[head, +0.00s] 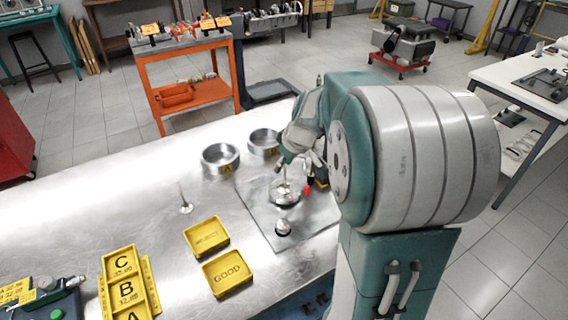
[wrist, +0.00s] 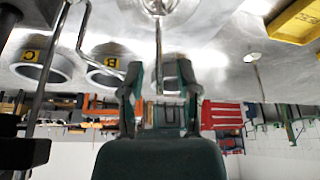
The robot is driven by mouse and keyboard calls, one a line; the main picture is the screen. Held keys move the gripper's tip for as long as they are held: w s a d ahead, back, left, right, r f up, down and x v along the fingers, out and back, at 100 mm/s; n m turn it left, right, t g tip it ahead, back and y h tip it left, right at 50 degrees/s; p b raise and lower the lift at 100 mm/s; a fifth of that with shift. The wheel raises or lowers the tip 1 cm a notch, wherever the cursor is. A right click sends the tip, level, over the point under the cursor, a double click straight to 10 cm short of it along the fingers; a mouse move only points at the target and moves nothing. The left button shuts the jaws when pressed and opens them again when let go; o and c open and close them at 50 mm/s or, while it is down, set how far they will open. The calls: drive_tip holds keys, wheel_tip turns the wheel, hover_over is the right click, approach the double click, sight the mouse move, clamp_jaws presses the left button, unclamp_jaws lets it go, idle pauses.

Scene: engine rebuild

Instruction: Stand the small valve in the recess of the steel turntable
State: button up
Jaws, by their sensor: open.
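My gripper (wrist: 158,80) is open, its two dark fingers apart on either side of a thin upright valve stem (wrist: 158,45). The wrist picture is upside down. The stem rises from a round shiny piece (wrist: 157,5), which appears to be the steel turntable (head: 285,193) on a grey plate in the head view. I cannot tell whether the valve's foot sits in the recess. In the head view my gripper (head: 288,168) is just above it, partly hidden by my arm. Another valve (head: 185,204) stands alone on the bench, stem up; it also shows in the wrist view (wrist: 253,58).
Metal rings (head: 220,158) stand beyond the plate. Yellow REJECT (head: 206,236) and GOOD (head: 227,272) trays lie left of it, near a lettered yellow rack (head: 126,290). A small domed piece (head: 283,228) and a red-tipped item (head: 306,190) are close by.

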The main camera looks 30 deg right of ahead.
drive_tip(key=v, duration=1.1)
drive_tip(key=s+a+f+m+t+h, duration=0.1)
drive_tip(key=s+a+f+m, duration=0.1)
drive_tip(key=s+a, duration=1.4)
drive_tip(key=shift+s+a+m, duration=0.25)
drive_tip(key=shift+s+m, duration=0.1)
drive_tip(key=shift+m, duration=0.35)
drive_tip(key=shift+a, duration=0.1)
